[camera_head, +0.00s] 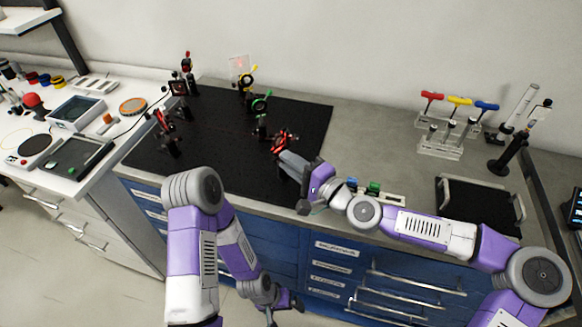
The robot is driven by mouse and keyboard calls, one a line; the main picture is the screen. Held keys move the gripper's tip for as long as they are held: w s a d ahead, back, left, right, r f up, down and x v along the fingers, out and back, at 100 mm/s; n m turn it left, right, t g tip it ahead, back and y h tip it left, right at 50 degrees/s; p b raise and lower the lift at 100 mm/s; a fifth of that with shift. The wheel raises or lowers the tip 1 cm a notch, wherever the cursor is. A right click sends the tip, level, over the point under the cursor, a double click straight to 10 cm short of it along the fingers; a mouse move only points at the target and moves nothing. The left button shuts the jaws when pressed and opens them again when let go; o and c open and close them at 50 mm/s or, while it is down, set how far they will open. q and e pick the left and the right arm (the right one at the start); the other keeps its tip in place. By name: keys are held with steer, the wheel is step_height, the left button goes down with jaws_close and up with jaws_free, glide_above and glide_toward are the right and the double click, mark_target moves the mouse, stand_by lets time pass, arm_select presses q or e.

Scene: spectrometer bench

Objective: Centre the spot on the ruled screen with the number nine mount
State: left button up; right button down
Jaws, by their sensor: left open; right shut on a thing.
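The ruled screen (239,65) is a pale translucent plate at the back of the black breadboard, with a small reddish spot near its middle. Several mounts stand on the board: one with red parts (281,138) at the right, a green-ringed one (260,103), a yellow-marked one (246,80) and red-marked ones (166,125) at the left. I cannot read any number on them. My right gripper (287,155) is shut at the right-hand red mount, partly hiding its base. My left gripper (286,306) is open and empty, low in front of the blue drawers.
The black breadboard (215,155) has bare room between the mounts. A rack with coloured hex keys (440,140) and a black tray with handles (480,203) are on the bench at right. Small coloured blocks (374,188) lie near the front edge. A white side bench (95,160) stands left.

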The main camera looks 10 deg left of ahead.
steer(key=shift+n+b, duration=0.55)
steer(key=shift+n, duration=0.65)
steer(key=c, duration=1.1)
jaws_free()
steer(key=shift+o, duration=0.2)
steer(key=shift+d, duration=0.1)
steer(key=p+v, duration=0.1)
steer(key=v, duration=0.6)
steer(key=shift+s+d, duration=0.15)
